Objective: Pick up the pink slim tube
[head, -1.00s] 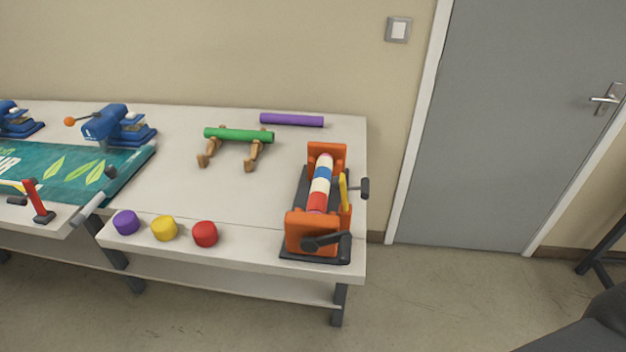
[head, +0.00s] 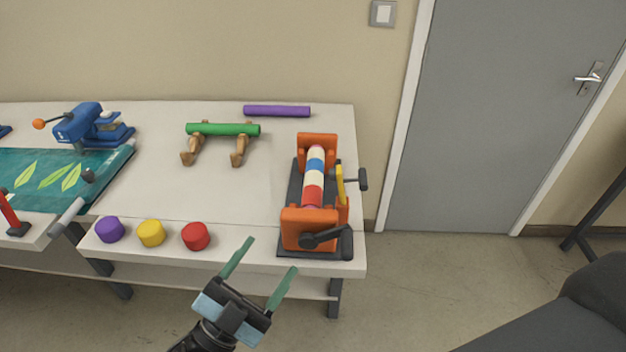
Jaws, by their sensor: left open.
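I cannot make out a separate pink slim tube in the head view. A striped white, blue and red roll (head: 315,166) lies in an orange and black machine (head: 309,229) near the table's right end; a small pinkish part shows at its near end. A green tube (head: 223,129) rests on two wooden supports, and a purple tube (head: 277,111) lies behind it. My left gripper (head: 273,254) is open and empty, in front of the table's near edge, below and left of the orange machine. My right gripper is out of view.
Purple (head: 109,229), yellow (head: 151,232) and red (head: 195,236) caps stand along the table's front strip. A blue press (head: 88,127) and a teal leaf-patterned sheet (head: 45,180) are at left. The white tabletop (head: 245,185) is clear in the middle. A grey door (head: 490,120) is at right.

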